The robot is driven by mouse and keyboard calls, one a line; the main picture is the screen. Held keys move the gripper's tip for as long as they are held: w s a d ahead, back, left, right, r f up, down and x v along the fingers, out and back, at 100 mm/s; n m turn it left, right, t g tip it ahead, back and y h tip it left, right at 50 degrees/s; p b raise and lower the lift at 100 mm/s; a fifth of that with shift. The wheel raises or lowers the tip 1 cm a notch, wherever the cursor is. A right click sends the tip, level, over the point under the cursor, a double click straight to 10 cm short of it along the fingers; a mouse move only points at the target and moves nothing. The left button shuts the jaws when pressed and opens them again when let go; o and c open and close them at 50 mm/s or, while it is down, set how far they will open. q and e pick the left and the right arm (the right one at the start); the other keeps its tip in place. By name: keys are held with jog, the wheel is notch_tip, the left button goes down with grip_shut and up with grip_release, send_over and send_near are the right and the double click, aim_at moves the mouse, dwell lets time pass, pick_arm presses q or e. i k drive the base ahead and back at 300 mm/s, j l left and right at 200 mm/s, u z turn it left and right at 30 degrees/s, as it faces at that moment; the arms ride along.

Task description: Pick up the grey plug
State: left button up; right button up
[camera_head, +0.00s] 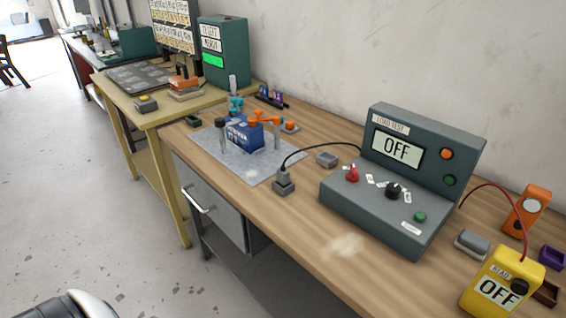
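The grey plug (283,175) is small and sits at the end of a black cable. It stands upright on or in a small grey block (284,188), near the front edge of the wooden bench; I cannot tell how deep it is seated. The cable arcs from the plug to the grey load test box (400,190), whose screen reads OFF. Neither of my grippers shows in the head view. A rounded white and dark part of my own body shows at the bottom left corner.
A grey mat (215,150) with a blue unit (243,135) and orange parts lies left of the plug. Another grey block (327,159) sits behind it. A yellow meter (502,283) stands at the right. Bare wood (300,225) lies in front of the load test box.

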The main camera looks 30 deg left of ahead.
aim_at(283, 179)
jog(key=u, duration=1.05)
